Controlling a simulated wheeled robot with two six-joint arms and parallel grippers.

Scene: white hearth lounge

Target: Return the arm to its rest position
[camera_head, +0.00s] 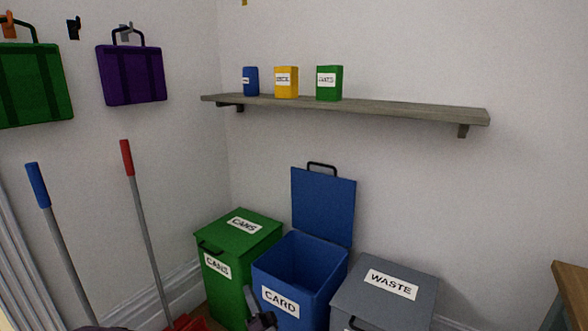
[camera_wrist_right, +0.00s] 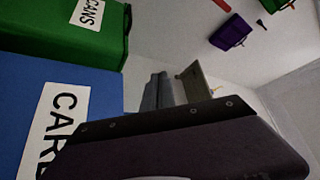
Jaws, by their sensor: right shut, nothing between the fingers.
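My right gripper (camera_head: 260,306) shows at the bottom of the head view, in front of the blue bin marked CARD (camera_head: 305,302). It is shut and empty. It also shows in the right wrist view (camera_wrist_right: 172,88), beyond a dark part of my own arm. The blue bin stands with its lid (camera_head: 323,205) raised against the wall. The part of its inside that shows looks empty. In the right wrist view the blue bin (camera_wrist_right: 85,78) is close on the left. My left gripper is not in view.
A green CANS bin (camera_head: 262,238) and a grey WASTE bin (camera_head: 415,272), both with lids down, flank the blue bin. A shelf (camera_head: 410,110) with three containers hangs above. Two long handles (camera_head: 144,225) stand at left. Wooden furniture (camera_head: 572,280) is at right.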

